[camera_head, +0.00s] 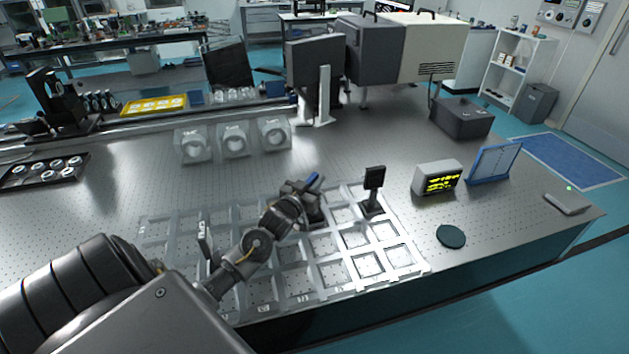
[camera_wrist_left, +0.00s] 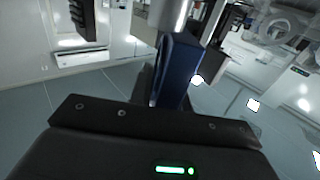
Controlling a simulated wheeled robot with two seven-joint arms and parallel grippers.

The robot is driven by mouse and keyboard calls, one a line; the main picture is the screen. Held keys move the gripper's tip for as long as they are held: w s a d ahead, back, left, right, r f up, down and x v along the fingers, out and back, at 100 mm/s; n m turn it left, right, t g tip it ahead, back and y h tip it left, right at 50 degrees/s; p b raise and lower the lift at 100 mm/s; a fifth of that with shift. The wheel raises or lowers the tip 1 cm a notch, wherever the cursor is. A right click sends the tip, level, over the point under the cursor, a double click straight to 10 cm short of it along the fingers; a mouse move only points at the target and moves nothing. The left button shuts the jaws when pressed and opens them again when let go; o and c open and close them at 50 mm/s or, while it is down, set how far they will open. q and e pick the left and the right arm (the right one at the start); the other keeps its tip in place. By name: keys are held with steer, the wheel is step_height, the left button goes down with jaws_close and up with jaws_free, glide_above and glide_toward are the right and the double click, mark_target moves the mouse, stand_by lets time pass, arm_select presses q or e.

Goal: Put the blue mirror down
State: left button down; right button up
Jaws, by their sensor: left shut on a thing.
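The blue mirror (camera_head: 314,180) shows as a small blue piece at the tip of my left gripper (camera_head: 303,192) in the head view. In the left wrist view the blue part (camera_wrist_left: 178,68) stands large and close, in the jaws, which are shut on it. The gripper is over the pale grid tray (camera_head: 345,276) at its back middle part. A dark base shows just beneath the gripper; I cannot tell whether it touches the tray. The gripper hides much of the mirror. My right gripper is in neither view.
A black mount (camera_head: 373,190) stands upright in the tray, right of my gripper. A dark piece (camera_head: 205,247) stands at the left. A yellow-lit display box (camera_head: 437,177), a blue framed panel (camera_head: 495,161) and a dark disc (camera_head: 451,236) are farther right. Clear mounts (camera_head: 233,140) stand behind.

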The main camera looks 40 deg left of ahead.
arm_select(q)
steer(key=shift+d+f, duration=0.1)
steer(key=shift+f, duration=0.15)
steer(key=c, duration=1.3)
jaws_free()
steer(key=s, duration=0.4)
steer(key=s+d+b, duration=0.1)
steer(key=s, duration=0.3)
steer(key=s+d+b, duration=0.1)
steer(key=s, duration=0.3)
steer(key=shift+d, duration=0.1)
steer(key=shift+r, duration=0.2)
